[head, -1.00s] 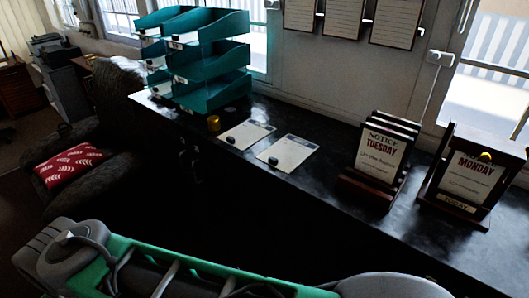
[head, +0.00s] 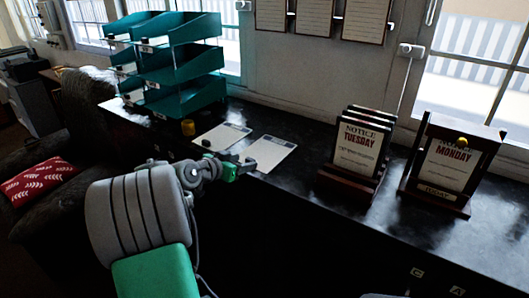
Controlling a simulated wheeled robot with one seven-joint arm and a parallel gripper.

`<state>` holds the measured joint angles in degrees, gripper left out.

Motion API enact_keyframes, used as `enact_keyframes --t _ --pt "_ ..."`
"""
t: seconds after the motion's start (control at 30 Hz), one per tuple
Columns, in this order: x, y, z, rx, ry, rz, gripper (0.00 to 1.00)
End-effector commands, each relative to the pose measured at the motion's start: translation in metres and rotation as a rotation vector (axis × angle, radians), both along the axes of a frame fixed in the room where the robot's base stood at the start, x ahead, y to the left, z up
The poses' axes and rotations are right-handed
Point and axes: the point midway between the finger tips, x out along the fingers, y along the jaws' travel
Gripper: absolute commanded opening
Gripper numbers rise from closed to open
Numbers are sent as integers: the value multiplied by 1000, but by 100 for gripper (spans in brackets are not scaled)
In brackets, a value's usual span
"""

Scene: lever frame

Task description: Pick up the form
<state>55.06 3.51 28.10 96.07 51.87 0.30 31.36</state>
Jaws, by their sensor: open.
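Two pale paper forms lie flat on the dark counter. The left form (head: 224,134) has a dark band along its far edge and a small dark object (head: 206,142) on its near left corner. The right form (head: 271,153) also has a dark band at its far edge. My gripper (head: 247,164) is at the near left corner of the right form. It is open, small and seen from behind the arm. I cannot tell whether it touches the form. A dark object seen earlier on that corner is hidden by or merged with the gripper.
A Tuesday notice holder (head: 355,155) and a Monday notice frame (head: 446,165) stand at the right. The counter (head: 285,190) is clear around the right form's near side.

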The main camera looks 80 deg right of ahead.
Motion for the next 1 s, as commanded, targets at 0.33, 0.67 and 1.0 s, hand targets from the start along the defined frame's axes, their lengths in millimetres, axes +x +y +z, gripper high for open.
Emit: enact_keyframes --t 0.33,0.67,1.0 --pt "-12 -29 -12 1 0 2 56" --pt "-12 -29 -12 1 0 2 36" --pt "-12 -29 -12 1 0 2 8"
